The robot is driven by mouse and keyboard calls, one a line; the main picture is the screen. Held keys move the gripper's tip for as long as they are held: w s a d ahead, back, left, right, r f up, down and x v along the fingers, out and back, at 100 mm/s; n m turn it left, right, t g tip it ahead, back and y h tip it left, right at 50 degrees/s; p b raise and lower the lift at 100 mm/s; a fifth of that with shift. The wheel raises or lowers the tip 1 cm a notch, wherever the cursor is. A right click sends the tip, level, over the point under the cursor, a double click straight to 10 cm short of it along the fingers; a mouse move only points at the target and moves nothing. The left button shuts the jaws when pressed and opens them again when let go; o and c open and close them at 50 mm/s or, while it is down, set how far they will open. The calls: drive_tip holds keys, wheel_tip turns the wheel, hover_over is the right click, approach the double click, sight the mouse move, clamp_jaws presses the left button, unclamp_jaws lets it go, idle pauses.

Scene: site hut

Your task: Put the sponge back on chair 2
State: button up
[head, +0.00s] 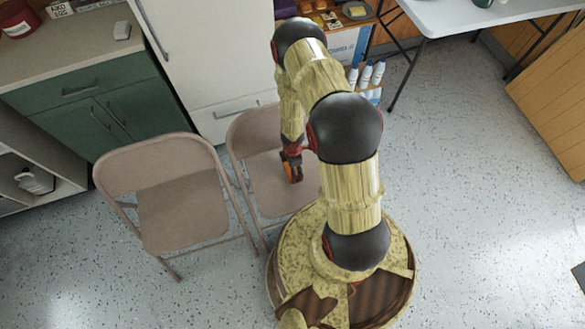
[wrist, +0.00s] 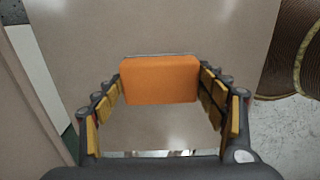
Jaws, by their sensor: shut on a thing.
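The orange sponge (wrist: 160,80) is between the two fingers of my gripper (wrist: 162,84) in the wrist view, and the gripper is shut on it. The tan seat of a folding chair (wrist: 190,25) fills the view behind it. In the head view my gripper (head: 292,168) is over the seat of the right folding chair (head: 262,178), partly behind my arm. I cannot tell whether the sponge touches the seat. Another folding chair (head: 180,212) stands to the left with an empty seat. No number shows on either chair.
A green cabinet (head: 110,115) with a counter stands at the left and a white fridge (head: 212,60) behind the chairs. A shelf with bottles (head: 366,76) and a white table (head: 460,14) are at the back right.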

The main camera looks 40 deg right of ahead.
drive_tip(key=shift+f+b, duration=0.4)
drive_tip(key=shift+f, duration=0.05)
idle(0.4)
drive_tip(key=o, duration=1.1)
drive_tip(key=shift+r, duration=0.1)
drive_tip(key=shift+w+r, duration=0.15)
drive_tip(key=shift+r, duration=3.8)
